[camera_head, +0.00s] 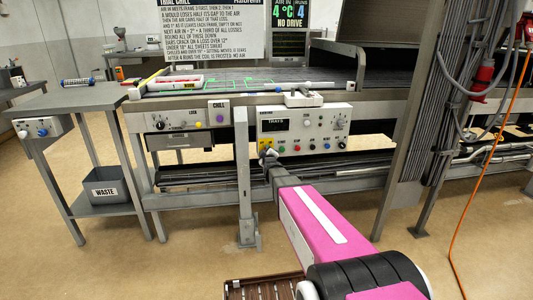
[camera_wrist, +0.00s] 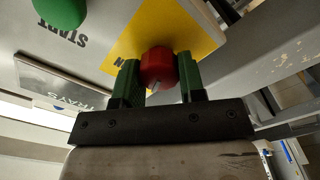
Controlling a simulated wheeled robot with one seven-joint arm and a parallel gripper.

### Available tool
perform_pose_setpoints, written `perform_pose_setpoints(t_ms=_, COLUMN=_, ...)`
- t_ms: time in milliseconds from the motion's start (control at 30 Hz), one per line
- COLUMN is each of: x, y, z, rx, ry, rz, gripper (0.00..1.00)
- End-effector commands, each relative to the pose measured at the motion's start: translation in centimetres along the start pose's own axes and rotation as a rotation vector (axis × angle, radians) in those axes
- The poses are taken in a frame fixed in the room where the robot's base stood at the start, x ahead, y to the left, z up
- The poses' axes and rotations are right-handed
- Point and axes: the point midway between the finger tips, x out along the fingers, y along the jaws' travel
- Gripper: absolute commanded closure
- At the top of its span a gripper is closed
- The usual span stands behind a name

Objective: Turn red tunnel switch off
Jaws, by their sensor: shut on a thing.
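The red tunnel switch (camera_wrist: 158,64) is a red knob on a yellow plate (camera_wrist: 190,35), seen upside down in the wrist view. A small pale mark shows on the knob's lower edge. My gripper (camera_wrist: 158,78) has its two green-padded fingers on either side of the knob, shut on it. In the head view, my gripper (camera_head: 268,156) is at the lower left corner of the light control panel (camera_head: 335,122), in front of the yellow plate (camera_head: 264,142). The knob itself is hidden there behind the gripper.
A green START button (camera_wrist: 60,12) lies close beside the yellow plate. In the head view, a red button (camera_head: 297,148) and several other controls sit farther right on the panel. A grey post (camera_head: 243,185) stands just left of my gripper. Open floor lies in front.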

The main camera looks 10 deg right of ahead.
Motion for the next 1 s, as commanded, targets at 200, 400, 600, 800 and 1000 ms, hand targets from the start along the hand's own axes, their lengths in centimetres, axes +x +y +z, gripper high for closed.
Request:
perform_pose_setpoints(t_ms=200, x=-0.04, y=-0.15, z=0.03, rx=-0.181, ry=-0.001, rz=-0.002, gripper=0.87)
perform_pose_setpoints(t_ms=400, x=-0.04, y=-0.21, z=0.05, rx=-0.309, ry=-0.001, rz=-0.002, gripper=0.87)
perform_pose_setpoints(t_ms=600, x=-0.05, y=-0.24, z=0.07, rx=-0.389, ry=-0.001, rz=-0.002, gripper=0.87)
perform_pose_setpoints(t_ms=800, x=-0.05, y=-0.26, z=0.08, rx=-0.425, ry=-0.001, rz=-0.003, gripper=0.87)
perform_pose_setpoints(t_ms=1000, x=-0.06, y=-0.27, z=0.08, rx=-0.433, ry=-0.001, rz=-0.003, gripper=0.87)
